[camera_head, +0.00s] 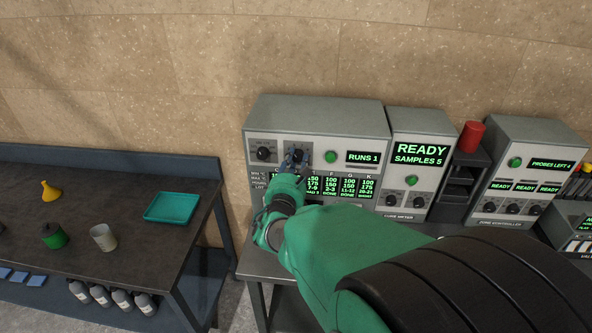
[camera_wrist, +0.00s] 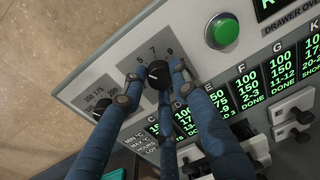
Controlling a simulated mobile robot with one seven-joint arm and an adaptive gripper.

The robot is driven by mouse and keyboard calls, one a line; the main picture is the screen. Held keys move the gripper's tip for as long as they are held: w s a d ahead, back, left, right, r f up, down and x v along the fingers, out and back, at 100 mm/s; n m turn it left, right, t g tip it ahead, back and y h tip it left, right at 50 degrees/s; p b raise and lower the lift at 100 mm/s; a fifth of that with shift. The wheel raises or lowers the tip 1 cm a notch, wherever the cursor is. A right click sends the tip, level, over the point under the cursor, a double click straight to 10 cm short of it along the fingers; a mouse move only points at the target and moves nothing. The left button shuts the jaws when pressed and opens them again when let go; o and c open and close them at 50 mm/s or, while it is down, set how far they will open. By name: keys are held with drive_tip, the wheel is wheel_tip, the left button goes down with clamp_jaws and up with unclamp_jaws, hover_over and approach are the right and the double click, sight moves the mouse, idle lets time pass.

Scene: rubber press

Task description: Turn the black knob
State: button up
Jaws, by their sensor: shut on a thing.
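The black knob (camera_wrist: 159,74) between my fingertips sits on a grey dial plate with the numbers 5, 7 and 9 around it, on the drawer oven's front panel. My gripper (camera_wrist: 155,80) is shut on this knob, with one blue finger on each side. In the head view my gripper (camera_head: 290,160) reaches the panel and hides most of this knob. A second black knob (camera_head: 263,153) is just left of it, on a dial plate marked with 150, 175 and 200; it also shows in the wrist view (camera_wrist: 101,106), close to my left finger.
A green button (camera_head: 330,157) and a "RUNS 1" display (camera_head: 363,157) are right of the held knob. A "READY SAMPLES 5" machine (camera_head: 420,125) stands to the right. A dark table (camera_head: 120,240) with a teal tray (camera_head: 172,207) is at left.

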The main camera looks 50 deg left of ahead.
drive_tip(key=shift+d+f+m+b, duration=0.1)
drive_tip(key=shift+f+m+b, duration=0.5)
drive_tip(key=shift+m+b, duration=0.35)
drive_tip(key=o, duration=1)
drive_tip(key=shift+o, duration=0.7)
drive_tip(key=shift+r, duration=0.3)
drive_tip(key=shift+s, duration=0.1)
